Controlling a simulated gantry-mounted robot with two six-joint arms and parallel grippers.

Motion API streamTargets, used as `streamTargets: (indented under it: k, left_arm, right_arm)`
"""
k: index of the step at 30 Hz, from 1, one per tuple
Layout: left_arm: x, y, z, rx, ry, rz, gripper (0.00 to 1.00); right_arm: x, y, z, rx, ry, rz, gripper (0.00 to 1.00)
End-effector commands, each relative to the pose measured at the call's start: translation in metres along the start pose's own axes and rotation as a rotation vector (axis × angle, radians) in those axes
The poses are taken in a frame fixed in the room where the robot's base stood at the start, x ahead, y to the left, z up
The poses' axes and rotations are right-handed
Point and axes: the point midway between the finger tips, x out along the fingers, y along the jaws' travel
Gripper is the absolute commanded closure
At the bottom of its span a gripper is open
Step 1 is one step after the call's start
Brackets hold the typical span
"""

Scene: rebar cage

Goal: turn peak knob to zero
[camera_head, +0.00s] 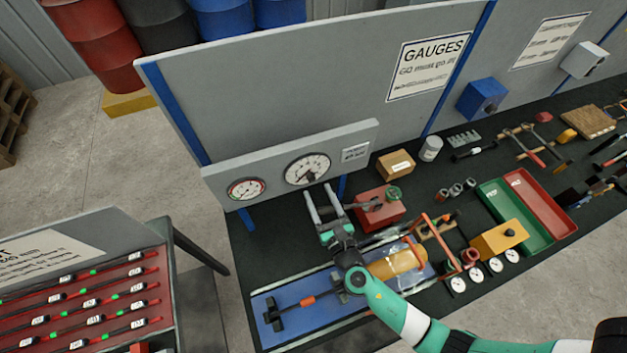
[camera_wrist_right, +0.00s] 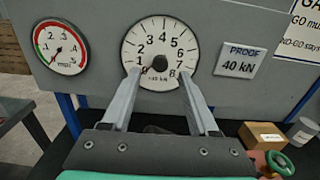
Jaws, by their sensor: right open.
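The large white dial (camera_head: 307,169) is mounted on the grey gauge panel. My right gripper (camera_head: 319,193) is open and empty in front of the panel, below the dial. In the right wrist view its two fingers (camera_wrist_right: 159,74) point at the dial, one on each side of the knob, apart from it. I cannot tell the pointer position. My left gripper is not in view.
A smaller red-and-green gauge (camera_head: 246,188) sits left of the dial, and a "PROOF 40 kN" plate (camera_wrist_right: 241,61) right of it. A red block with a green handwheel (camera_head: 381,209) stands close right of my right gripper. A blue tray (camera_head: 288,310) lies below.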

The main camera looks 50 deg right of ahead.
Motion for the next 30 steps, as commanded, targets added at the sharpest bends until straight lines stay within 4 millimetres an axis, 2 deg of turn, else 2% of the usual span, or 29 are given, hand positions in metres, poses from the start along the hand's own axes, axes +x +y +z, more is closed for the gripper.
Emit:
streamTargets:
  k: [1,3,9,27,30]
  left_arm:
    - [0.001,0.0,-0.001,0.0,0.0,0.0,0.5]
    - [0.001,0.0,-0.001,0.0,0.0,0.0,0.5]
    - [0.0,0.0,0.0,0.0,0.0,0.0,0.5]
    - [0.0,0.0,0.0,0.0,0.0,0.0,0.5]
    - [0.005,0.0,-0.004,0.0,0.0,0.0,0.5]
  right_arm:
    - [-0.014,0.001,-0.001,-0.001,0.002,0.004,0.4]
    - [-0.029,0.001,-0.001,-0.001,0.002,0.004,0.4]
    - [-0.055,0.001,0.0,0.0,-0.001,0.002,0.4]
    - [-0.058,0.0,0.0,0.0,-0.001,-0.001,0.4]
    - [-0.052,0.0,0.013,0.01,-0.014,-0.01,0.4]
